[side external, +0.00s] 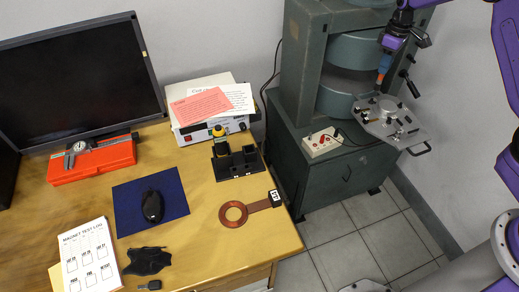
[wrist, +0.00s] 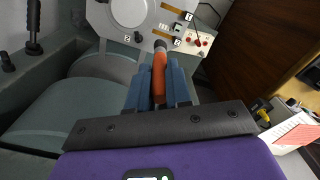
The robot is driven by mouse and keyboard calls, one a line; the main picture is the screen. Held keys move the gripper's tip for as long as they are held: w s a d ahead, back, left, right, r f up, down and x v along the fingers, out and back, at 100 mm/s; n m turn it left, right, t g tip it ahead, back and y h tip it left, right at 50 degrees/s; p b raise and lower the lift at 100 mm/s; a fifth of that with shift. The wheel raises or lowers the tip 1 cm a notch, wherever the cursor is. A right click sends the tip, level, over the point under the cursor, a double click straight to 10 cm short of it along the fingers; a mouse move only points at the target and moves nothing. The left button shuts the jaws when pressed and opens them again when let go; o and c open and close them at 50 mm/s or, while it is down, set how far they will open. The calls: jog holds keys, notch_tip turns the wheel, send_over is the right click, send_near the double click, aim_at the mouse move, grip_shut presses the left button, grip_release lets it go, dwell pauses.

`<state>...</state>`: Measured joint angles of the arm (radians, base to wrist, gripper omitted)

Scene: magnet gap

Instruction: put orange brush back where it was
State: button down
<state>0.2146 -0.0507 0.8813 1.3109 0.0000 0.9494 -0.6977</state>
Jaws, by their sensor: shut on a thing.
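My gripper (side external: 385,66) is at the upper right in the side view, above the metal plate (side external: 408,132) beside the magnet. In the wrist view its blue fingers (wrist: 158,88) are shut on the orange brush (wrist: 159,72). The brush's dark end points away from my gripper, toward the plate (wrist: 118,12) with its numbered labels. In the side view only a small orange bit of the brush (side external: 380,80) shows below the fingers. I cannot tell whether its end touches the plate.
The green magnet (side external: 296,60) stands left of my gripper, its round poles (side external: 352,52) close by. The wooden table (side external: 200,245) holds a black holder (side external: 238,163) with a yellow-topped tool, a copper coil (side external: 233,214) and a monitor (side external: 80,80).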

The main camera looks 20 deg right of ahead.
jog(key=a+f+n, duration=0.1)
jog(key=a+n, duration=0.6)
jog(key=a, duration=2.9)
jog(key=s+a+f+n, duration=0.1)
jog(key=s+a, duration=0.2)
jog(key=a, duration=0.3)
jog(key=s+a+n, duration=0.1)
jog(key=s+a, duration=0.2)
jog(key=a, duration=0.2)
notch_tip(320, 180, down, 7)
jog(key=shift+f, duration=0.15)
jog(key=shift+w+a+f, duration=0.1)
jog(key=c, duration=1.1)
grip_release()
jog(key=shift+o, duration=0.2)
notch_tip(320, 180, up, 12)
